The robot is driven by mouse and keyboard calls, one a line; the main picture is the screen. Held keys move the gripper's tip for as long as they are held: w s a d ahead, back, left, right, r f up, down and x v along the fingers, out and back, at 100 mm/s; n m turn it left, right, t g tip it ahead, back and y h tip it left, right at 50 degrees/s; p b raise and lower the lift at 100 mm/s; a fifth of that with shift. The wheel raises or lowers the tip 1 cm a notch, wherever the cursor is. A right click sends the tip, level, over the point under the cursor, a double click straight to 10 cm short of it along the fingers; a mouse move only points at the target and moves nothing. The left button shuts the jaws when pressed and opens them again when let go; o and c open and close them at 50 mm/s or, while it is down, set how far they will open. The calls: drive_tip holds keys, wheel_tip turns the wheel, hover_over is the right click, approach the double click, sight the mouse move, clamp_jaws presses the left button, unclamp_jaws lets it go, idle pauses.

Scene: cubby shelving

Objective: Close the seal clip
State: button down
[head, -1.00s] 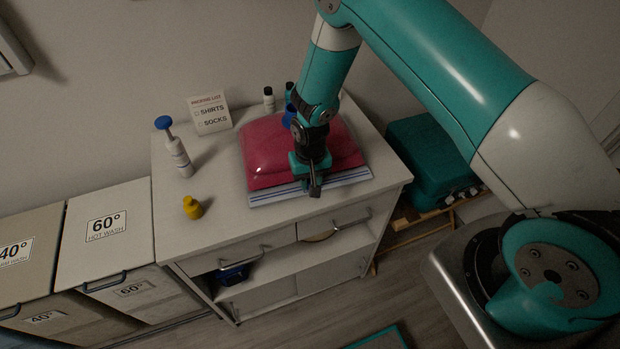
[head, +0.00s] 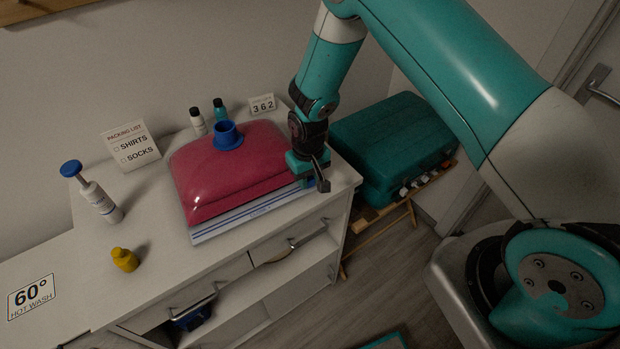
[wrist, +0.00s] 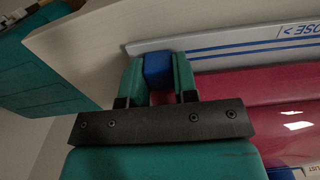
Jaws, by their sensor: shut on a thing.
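The seal clip (wrist: 158,68) is a small blue block on the seal strip. My gripper (wrist: 158,80) is shut on it, a green finger on each side. The white, blue-lined seal strip (head: 250,211) runs along the front of a puffy red bag (head: 225,175); in the wrist view the strip (wrist: 230,44) ends just left of the clip. Printed lettering with an arrow shows on it. In the head view my gripper (head: 320,180) is at the strip's right end and hides the clip.
A blue valve cap (head: 226,135) stands on the bag. A teal suitcase (head: 392,145) is right of the cabinet.

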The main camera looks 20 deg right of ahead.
drive_tip(key=shift+d, duration=0.1)
drive_tip(key=c, duration=0.9)
unclamp_jaws()
drive_tip(key=shift+r, duration=0.1)
drive_tip(key=shift+r+b, duration=1.8)
drive_tip(key=shift+r, duration=6.9)
drive_tip(key=s+a+r+n+y, duration=0.1)
drive_tip(key=s+r, duration=0.3)
drive_tip(key=s, duration=0.4)
drive_tip(key=s+a+r+n+y, duration=0.1)
drive_tip(key=s+r, duration=0.3)
drive_tip(key=s, duration=0.5)
drive_tip(key=s+a+r+n+y, duration=0.2)
drive_tip(key=s+r, duration=0.3)
drive_tip(key=s, duration=0.3)
drive_tip(key=shift+s+r+n, duration=0.1)
drive_tip(key=shift+s+n, duration=0.15)
drive_tip(key=shift+n, duration=0.45)
